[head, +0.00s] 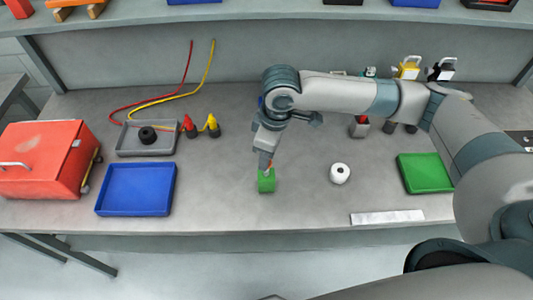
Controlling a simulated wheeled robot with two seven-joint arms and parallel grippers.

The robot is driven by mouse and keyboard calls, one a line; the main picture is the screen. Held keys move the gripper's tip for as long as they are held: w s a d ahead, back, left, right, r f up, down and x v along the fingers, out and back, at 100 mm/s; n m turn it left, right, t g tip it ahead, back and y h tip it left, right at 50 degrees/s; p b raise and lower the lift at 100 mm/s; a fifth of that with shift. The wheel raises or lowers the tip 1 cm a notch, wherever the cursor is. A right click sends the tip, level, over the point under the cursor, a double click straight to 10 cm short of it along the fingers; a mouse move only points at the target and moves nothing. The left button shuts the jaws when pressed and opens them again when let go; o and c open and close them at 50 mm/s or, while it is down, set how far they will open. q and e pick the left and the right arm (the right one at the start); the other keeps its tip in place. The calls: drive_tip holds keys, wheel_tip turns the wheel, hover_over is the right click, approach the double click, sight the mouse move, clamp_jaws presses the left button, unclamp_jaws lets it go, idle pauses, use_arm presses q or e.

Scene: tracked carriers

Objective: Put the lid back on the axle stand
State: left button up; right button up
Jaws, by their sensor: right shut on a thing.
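My right gripper (266,171) reaches down from the right arm to the middle of the bench. It is shut on a small green block-like piece (266,184) at or just above the bench top. A little orange-red shows between the gripper and the green piece. I cannot tell whether the green piece is the lid or the axle stand's body, or whether it touches the bench. No other part is clearly an axle stand or a lid. My left gripper is not in view.
A white roll (340,173) stands right of the gripper, with a green tray (425,188) beyond. A blue tray (136,190), a grey tray (130,151) with a black ring (147,135), red and yellow connectors, and a red toolbox (45,158) are left. A white strip (388,217) lies near the front edge.

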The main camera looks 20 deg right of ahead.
idle(0.3)
drive_tip(key=o, duration=1.6)
drive_tip(key=shift+r, duration=0.1)
drive_tip(key=shift+r+p, duration=2.35)
drive_tip(key=shift+p, duration=0.6)
drive_tip(key=shift+r+p, duration=0.75)
drive_tip(key=shift+r, duration=0.35)
drive_tip(key=shift+c, duration=0.7)
clamp_jaws()
